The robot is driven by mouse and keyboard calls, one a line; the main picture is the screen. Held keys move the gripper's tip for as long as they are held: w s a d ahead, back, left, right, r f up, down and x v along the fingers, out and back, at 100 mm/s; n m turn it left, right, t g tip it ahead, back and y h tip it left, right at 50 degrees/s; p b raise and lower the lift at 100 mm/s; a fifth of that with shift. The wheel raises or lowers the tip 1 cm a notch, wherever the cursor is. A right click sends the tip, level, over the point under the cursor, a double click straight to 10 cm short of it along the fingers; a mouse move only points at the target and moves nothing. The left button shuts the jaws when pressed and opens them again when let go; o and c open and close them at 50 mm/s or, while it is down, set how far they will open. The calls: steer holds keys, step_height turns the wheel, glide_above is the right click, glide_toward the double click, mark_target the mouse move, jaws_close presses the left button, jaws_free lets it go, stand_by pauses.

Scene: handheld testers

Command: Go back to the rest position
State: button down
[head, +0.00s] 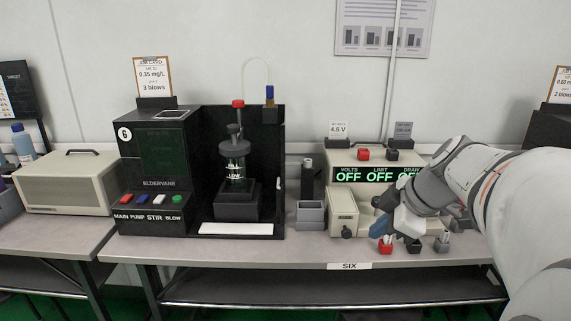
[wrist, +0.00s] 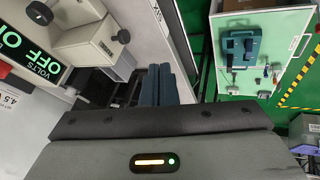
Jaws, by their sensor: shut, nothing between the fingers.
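My gripper (head: 381,227) hangs in front of the beige power supply (head: 342,172) at the right part of the bench. Its blue-grey fingers (wrist: 159,85) are closed together in the wrist view, with nothing between them. The head view shows the fingers pointing down and left, just above the bench front, near a red-topped holder (head: 385,247). My arm covers the right side of the power supply and part of its display. The display (wrist: 22,50) also shows in the wrist view and reads OFF.
A black tester (head: 152,150) with a glass vessel (head: 234,165) stands left of centre. A grey open bin (head: 310,216) and a small beige box (head: 342,212) stand left of my gripper. Small black holders (head: 413,246) line the front edge. The white strip (head: 236,229) lies before the vessel.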

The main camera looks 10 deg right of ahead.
steer(key=s+a+r+m+g+h+p, duration=0.2)
steer(key=s+a+r+m+p, duration=0.7)
steer(key=p, duration=1.2)
steer(key=shift+s+a+r+m+g+h, duration=0.3)
steer(key=shift+s+r+m+h, duration=0.5)
steer(key=shift+s+r+m, duration=1.25)
steer(key=shift+w+d+f+m, duration=0.1)
steer(key=shift+w+f+m, duration=0.25)
steer(key=shift+f, duration=0.15)
